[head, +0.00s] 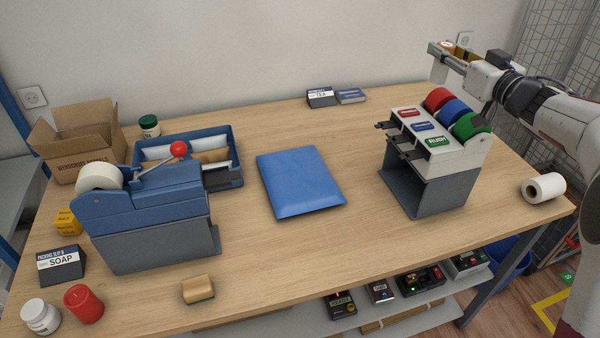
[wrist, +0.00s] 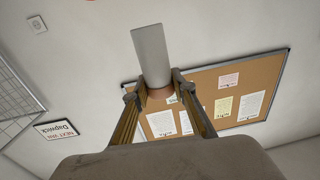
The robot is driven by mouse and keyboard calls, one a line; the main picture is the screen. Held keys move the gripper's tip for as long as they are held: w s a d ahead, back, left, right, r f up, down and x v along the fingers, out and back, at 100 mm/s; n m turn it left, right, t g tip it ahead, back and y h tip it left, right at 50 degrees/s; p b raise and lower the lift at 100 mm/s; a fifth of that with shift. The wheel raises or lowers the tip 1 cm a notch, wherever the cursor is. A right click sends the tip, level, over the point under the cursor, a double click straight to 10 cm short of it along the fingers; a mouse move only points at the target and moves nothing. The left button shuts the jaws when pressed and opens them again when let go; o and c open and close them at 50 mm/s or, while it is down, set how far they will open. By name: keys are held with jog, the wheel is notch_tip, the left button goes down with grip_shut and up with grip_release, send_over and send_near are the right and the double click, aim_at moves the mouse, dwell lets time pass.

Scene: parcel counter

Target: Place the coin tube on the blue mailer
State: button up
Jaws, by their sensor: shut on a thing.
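A grey cylinder, which I take to be the coin tube (wrist: 150,52), stands out from between the fingers of my gripper (wrist: 158,94) in the wrist view. The fingers are shut on its brownish lower part. In the head view my gripper (head: 447,54) is high at the upper right, above and behind the tape dispenser with coloured rolls. The blue mailer (head: 299,182) lies flat and bare in the middle of the counter, well left of and below my gripper.
The dispenser with red, blue and green rolls (head: 425,155) stands between my gripper and the mailer. A blue tape machine (head: 150,215) and a blue tray (head: 239,180) stand left of the mailer. Small boxes (head: 321,97) lie behind it. The wood around the mailer is clear.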

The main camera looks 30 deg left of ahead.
jog(key=s+a+n+g+y, duration=0.25)
jog(key=s+a, duration=0.45)
jog(key=a, duration=0.6)
jog(key=n+g+y, duration=0.2)
jog(key=n+g, duration=0.1)
jog(key=g, duration=0.2)
send_over(302, 181)
notch_tip(302, 181, down, 17)
jog(key=shift+w+f+h, duration=0.1)
jog(key=shift+f+h, duration=0.15)
jog(key=shift+f, duration=0.3)
jog(key=shift+f, duration=0.1)
notch_tip(302, 181, down, 6)
jog(key=shift+f, duration=0.1)
jog(key=shift+f, duration=1.8)
